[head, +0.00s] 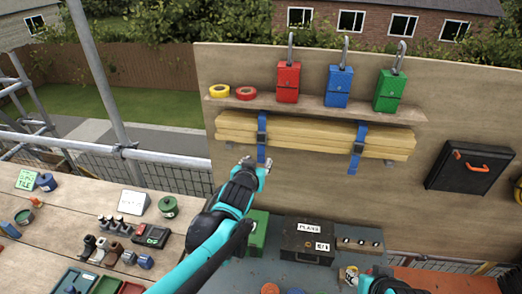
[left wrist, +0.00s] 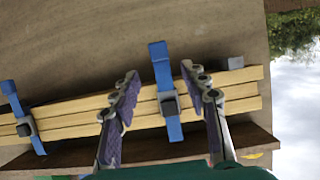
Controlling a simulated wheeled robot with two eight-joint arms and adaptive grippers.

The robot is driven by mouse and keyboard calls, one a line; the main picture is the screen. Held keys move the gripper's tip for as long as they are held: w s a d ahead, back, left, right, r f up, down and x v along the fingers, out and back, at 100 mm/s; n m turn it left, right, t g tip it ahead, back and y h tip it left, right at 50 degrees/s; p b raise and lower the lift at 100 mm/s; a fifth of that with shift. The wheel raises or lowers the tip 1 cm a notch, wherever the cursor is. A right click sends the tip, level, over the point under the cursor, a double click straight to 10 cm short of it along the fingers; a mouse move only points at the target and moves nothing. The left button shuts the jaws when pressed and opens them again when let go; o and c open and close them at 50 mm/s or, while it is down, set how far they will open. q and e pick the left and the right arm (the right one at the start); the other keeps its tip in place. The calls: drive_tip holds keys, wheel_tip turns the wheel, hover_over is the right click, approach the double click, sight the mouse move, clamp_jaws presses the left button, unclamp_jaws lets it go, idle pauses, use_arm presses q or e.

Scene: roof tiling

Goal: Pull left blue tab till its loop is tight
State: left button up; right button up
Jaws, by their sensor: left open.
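A bundle of yellow timber boards (head: 310,137) hangs under the shelf, held by a left blue strap (head: 262,124) and a right blue strap (head: 358,145), each with a dark buckle. The left strap's tab (head: 262,153) hangs below the boards. My left gripper (head: 256,165) is just below the bundle at this tab, fingers open. In the left wrist view, which is upside down, the left strap with its tab (left wrist: 157,50) stands between the spread fingers (left wrist: 166,100), touching neither as far as I can see. The right strap (left wrist: 22,118) is farther left there.
Below are a green box (head: 258,233) and a black case (head: 307,240). A black case with an orange handle (head: 469,166) is at the right. My right arm shows only at the bottom edge.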

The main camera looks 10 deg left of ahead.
sight(261, 157)
use_arm(q)
drive_tip(key=b+x, duration=0.1)
drive_tip(key=x, duration=0.6)
drive_tip(key=shift+f, duration=0.2)
drive_tip(key=shift+c, duration=0.3)
clamp_jaws()
